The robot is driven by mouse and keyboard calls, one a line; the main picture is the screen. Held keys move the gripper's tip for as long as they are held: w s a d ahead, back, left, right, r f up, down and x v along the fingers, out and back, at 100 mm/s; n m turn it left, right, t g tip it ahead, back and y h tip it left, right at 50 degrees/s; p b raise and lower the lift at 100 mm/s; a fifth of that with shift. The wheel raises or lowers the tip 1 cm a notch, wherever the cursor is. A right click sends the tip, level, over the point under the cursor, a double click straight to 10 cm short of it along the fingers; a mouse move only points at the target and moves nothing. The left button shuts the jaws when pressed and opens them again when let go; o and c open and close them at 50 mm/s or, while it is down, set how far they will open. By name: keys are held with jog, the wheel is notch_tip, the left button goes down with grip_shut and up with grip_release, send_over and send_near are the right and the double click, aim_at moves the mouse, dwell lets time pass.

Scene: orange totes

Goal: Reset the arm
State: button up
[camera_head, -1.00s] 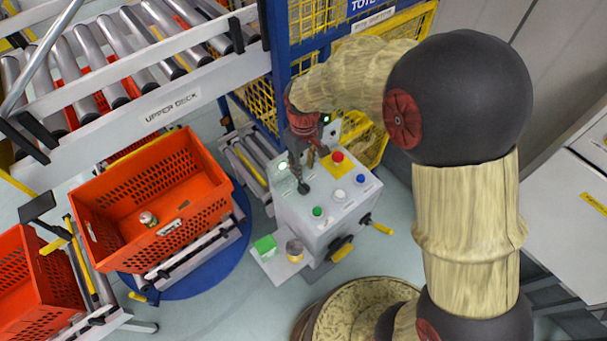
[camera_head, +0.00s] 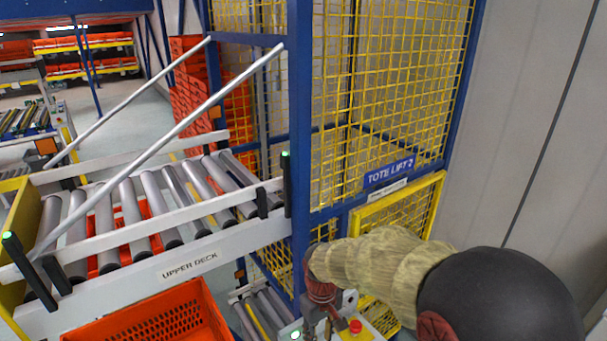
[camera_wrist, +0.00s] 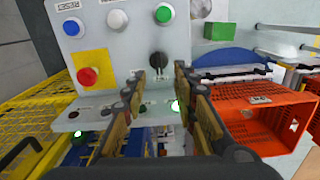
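My gripper (camera_wrist: 165,85) shows in the wrist view with its two fingers apart and nothing between the tips. A black selector knob on the control box (camera_wrist: 125,50) appears just beyond the fingertips; I cannot tell whether they touch it.
An orange tote (camera_head: 160,318) stands below the upper deck roller conveyor (camera_head: 140,215); a tote (camera_wrist: 262,115) also shows in the wrist view. The blue post (camera_head: 300,130) and yellow mesh of the tote lift (camera_head: 400,100) stand close behind my arm. A wall is at right.

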jog(key=s+d+r+m+t+b, duration=0.2)
jog(key=s+d+m+t+b, duration=0.1)
jog(key=s+d+b, duration=0.4)
jog(key=s+d+r+m+t+b, duration=0.3)
jog(key=s+d+b, duration=0.4)
jog(key=s, duration=0.5)
jog(key=shift+r+b, duration=0.15)
jog(key=shift+b, duration=0.95)
jog(key=shift+d, duration=0.1)
jog(key=shift+d, duration=0.1)
